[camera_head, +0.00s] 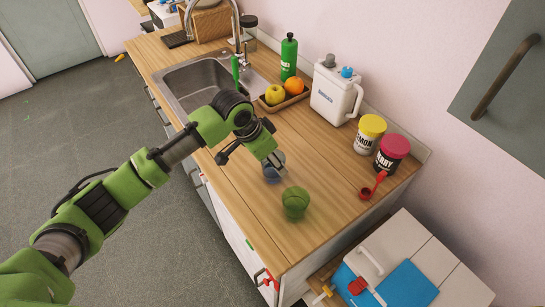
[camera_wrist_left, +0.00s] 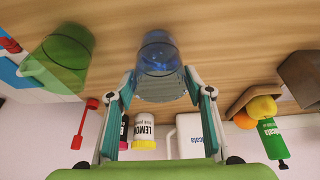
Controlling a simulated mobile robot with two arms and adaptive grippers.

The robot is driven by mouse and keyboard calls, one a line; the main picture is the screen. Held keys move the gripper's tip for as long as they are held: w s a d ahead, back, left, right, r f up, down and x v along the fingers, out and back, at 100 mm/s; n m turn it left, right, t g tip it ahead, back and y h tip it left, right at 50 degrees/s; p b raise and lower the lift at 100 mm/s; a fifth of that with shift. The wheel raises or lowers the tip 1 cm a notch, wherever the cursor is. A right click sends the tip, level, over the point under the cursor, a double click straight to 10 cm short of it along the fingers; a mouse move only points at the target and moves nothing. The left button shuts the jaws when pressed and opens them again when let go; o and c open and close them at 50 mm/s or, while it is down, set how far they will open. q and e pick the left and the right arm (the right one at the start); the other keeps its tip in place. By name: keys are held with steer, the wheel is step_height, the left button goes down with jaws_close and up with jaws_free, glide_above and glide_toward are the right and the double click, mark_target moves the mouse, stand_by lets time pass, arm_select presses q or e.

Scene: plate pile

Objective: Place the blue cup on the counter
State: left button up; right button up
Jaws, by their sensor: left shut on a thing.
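The translucent blue cup (camera_head: 272,172) is at the counter (camera_head: 240,190), behind the green cup in the head view. My left gripper (camera_head: 275,159) is shut on the blue cup. In the left wrist view, the blue cup (camera_wrist_left: 158,52) sits between the two fingertips of my left gripper (camera_wrist_left: 160,88). The gripper hides part of the cup in the head view. I cannot tell whether the cup's base touches the wood or is slightly above it. My right gripper is not in view.
A translucent green cup (camera_head: 295,202) stands close by, nearer the counter's front end. A fruit tray (camera_head: 272,107), green bottle (camera_head: 289,58), white jug (camera_head: 336,90), yellow-lidded jar (camera_head: 369,134), red-lidded jar (camera_head: 391,153) and red scoop (camera_head: 372,187) line the back. The sink (camera_head: 205,80) lies beyond.

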arm_select(q)
steer(key=shift+f, duration=0.35)
steer(key=shift+f, duration=0.1)
steer(key=o, duration=1.2)
steer(key=shift+o, duration=0.2)
steer(key=b+v, duration=0.2)
steer(key=v, duration=1)
